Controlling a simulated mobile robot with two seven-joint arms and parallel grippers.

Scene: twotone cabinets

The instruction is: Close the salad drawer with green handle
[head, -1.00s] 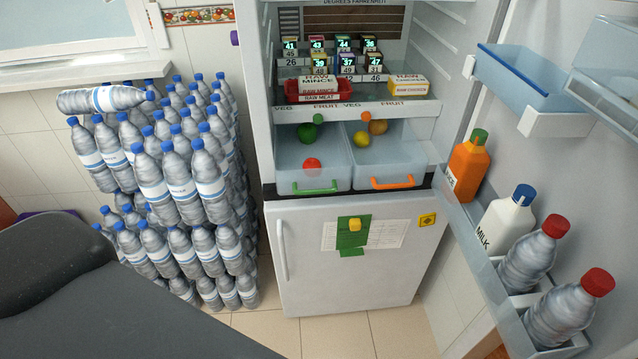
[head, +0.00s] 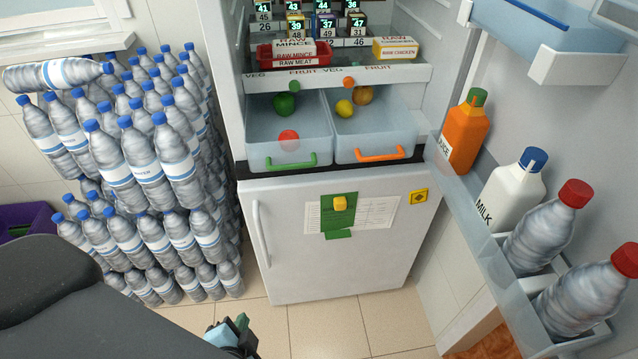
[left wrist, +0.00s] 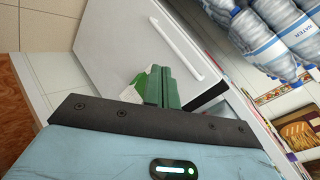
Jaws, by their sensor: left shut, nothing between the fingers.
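The salad drawer (head: 262,150) is a clear bluish bin in the fridge, left of a similar bin. Its green handle (head: 292,163) is on its front. The open top shows a green and a red round item inside; how far it sticks out is hard to tell. My left gripper (head: 238,330) is at the bottom of the head view, well below the drawer and apart from it. In the left wrist view its green fingers (left wrist: 160,87) are together and empty, with the white lower door (left wrist: 130,45) beyond. My right gripper is not in view.
The drawer with the orange handle (head: 380,154) sits to the right. The open fridge door holds a juice bottle (head: 466,135), a milk bottle (head: 510,190) and red-capped bottles. Stacked water bottles (head: 140,160) stand at the left. The floor (head: 330,325) before the fridge is clear.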

